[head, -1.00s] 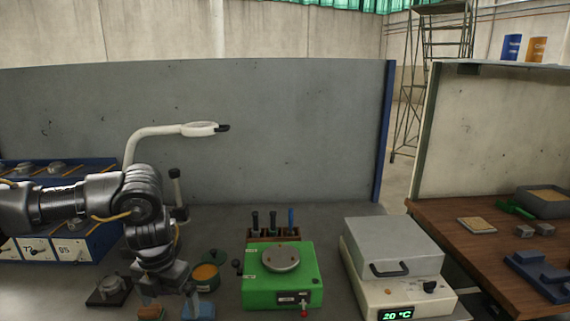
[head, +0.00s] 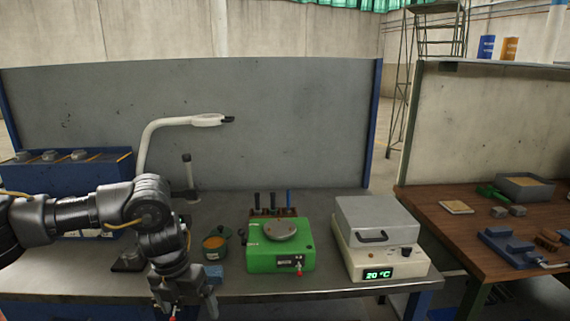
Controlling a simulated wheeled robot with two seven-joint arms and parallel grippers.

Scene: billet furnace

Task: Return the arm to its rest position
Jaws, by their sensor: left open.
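My left arm comes in from the left, bent downward at the wrist. My left gripper (head: 188,300) hangs at the front edge of the grey bench (head: 330,284), fingers pointing down. It is open, with nothing seen between its fingers. My right arm and right gripper do not show.
The furnace box (head: 378,235) reading 20 °C stands on the right of the bench. A lamp (head: 180,123) rises behind my left arm, beside a blue drawer unit (head: 68,172). A wooden bench (head: 450,227) stands at the right.

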